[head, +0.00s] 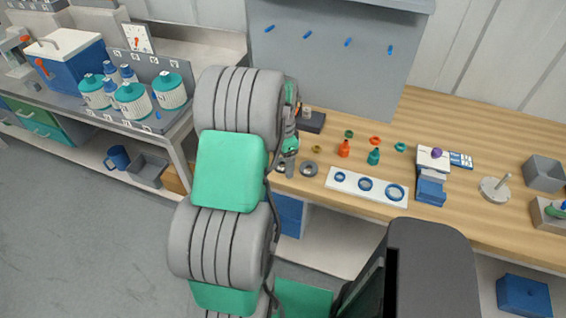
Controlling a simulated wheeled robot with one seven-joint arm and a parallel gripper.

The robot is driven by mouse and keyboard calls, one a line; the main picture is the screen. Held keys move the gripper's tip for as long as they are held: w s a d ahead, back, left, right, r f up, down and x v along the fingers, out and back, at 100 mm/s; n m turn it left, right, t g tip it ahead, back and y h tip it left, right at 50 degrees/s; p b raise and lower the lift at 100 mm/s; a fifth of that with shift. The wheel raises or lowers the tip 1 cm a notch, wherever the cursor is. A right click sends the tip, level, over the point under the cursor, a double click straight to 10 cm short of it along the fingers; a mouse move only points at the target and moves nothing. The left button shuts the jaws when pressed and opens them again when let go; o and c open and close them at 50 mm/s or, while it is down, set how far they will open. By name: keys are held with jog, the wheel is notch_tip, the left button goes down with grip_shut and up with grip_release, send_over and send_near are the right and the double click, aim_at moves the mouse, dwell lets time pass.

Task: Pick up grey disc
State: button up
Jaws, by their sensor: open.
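A dark grey disc (309,168) with a hole in its middle lies flat on the wooden bench near its front edge, just right of my gripper. My gripper (285,166) points down over the bench's front left part, partly hidden behind my own arm. Its fingers are small in the picture and look apart, with nothing clearly between them. I cannot tell its exact height above the bench. A lighter grey round base with an upright pin (495,190) stands farther right on the bench.
A white plate with blue rings (367,187) lies right of the disc. An orange vessel (343,148), a green vessel (374,157) and several small coloured rings stand behind. A blue-and-white device (432,178) is farther right. A dark block (311,122) lies behind my gripper.

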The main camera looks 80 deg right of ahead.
jog(key=shift+c, duration=0.5)
jog(key=c, duration=1.4)
